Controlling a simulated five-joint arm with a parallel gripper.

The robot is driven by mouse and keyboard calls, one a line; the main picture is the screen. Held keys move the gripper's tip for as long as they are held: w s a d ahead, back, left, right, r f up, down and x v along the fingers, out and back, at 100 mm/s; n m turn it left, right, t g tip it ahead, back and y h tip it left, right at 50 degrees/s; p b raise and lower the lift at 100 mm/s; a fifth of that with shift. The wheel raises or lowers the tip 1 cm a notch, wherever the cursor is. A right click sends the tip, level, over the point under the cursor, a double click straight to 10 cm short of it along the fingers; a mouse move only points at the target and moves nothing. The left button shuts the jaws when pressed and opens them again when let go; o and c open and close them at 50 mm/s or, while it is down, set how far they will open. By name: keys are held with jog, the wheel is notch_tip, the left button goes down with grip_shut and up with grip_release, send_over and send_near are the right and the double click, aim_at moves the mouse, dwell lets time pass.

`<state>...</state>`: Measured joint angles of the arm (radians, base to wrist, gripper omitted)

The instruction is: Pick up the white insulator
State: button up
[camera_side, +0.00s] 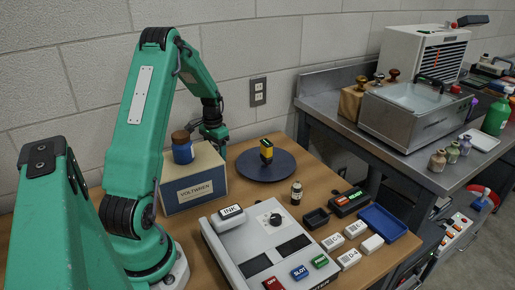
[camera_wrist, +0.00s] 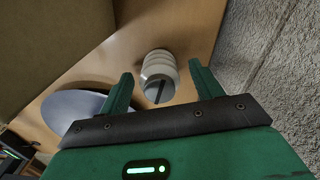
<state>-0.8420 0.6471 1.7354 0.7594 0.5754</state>
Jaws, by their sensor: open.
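The white insulator (camera_wrist: 158,66) shows in the wrist view as a ribbed white piece on the wooden table, with a dark mark at its lower end. It lies between the lines of my two green fingers, a little beyond the tips. My gripper (camera_wrist: 160,70) is open, with nothing held between its fingers. In the side view my gripper (camera_side: 214,133) is low behind the cardboard box, near the wall. I cannot make out the insulator in the side view; the box and my arm block that area.
The Voltwren box (camera_side: 192,190), with a blue jar (camera_side: 182,152) on top, stands in front of my gripper. A dark round turntable (camera_side: 262,174) holds a yellow-and-green block (camera_side: 266,150) to the right. It also shows beside my left finger in the wrist view (camera_wrist: 70,112). The wall (camera_wrist: 275,70) is close.

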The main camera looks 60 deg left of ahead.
aim_at(215, 146)
jog(key=shift+f, duration=0.3)
jog(key=c, duration=1.1)
jog(key=shift+c, duration=0.2)
jog(key=shift+r, duration=0.1)
jog(key=shift+r, duration=0.75)
notch_tip(215, 146, up, 2)
jog(key=shift+r, duration=0.2)
jog(key=w+d+r, duration=0.3)
jog(key=d+r, duration=0.4)
jog(key=d, duration=0.4)
jog(key=shift+w, duration=0.25)
